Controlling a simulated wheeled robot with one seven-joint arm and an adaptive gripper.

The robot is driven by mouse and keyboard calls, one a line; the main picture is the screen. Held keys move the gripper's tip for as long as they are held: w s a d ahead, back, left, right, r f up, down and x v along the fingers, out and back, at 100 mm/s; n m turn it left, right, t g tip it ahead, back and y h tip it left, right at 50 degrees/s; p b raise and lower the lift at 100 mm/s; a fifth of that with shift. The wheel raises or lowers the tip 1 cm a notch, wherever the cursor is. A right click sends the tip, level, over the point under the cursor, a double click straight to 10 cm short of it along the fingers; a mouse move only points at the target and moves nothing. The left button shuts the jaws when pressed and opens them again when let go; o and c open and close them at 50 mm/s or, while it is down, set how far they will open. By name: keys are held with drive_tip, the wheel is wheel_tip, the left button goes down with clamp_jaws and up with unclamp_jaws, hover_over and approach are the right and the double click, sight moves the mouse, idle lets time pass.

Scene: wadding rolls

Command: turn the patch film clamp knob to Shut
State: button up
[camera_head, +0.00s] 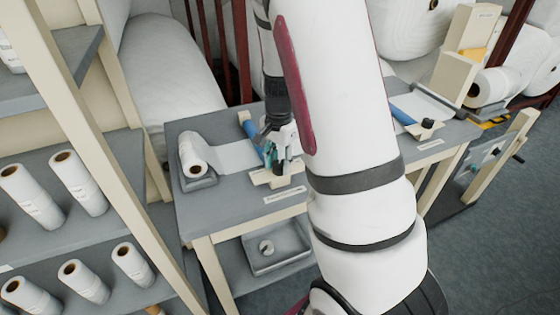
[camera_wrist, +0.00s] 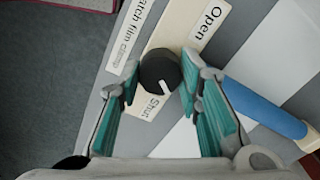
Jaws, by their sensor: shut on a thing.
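The clamp knob (camera_wrist: 160,70) is a round black knob with a white pointer line. It sits on a cream plate (camera_wrist: 182,24) lettered "Open" on one side and "Shut" on the other. In the wrist view the pointer aims down and slightly right, toward the Shut side but not squarely at the word. A label reading "Patch film clamp" (camera_wrist: 130,36) lies beside it. My gripper (camera_wrist: 161,72) has its teal-padded fingertips on both sides of the knob, shut on it. In the head view my gripper (camera_head: 277,158) is low over the cream plate (camera_head: 275,179) and hides the knob.
A white film roll (camera_head: 193,155) lies in a holder at the grey table's left, its film running under a blue bar (camera_head: 247,126). A second blue-bar station (camera_head: 405,114) is to the right, behind my arm. A shelf with several rolls (camera_head: 80,182) stands at left.

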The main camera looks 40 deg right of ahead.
sight(279, 164)
drive_tip(key=m+p, duration=0.1)
drive_tip(key=m, duration=0.5)
drive_tip(key=shift+w+m, duration=0.1)
drive_tip(key=shift+m, duration=0.3)
idle(0.3)
drive_tip(key=o, duration=1.2)
wheel_tip(279, 164, up, 12)
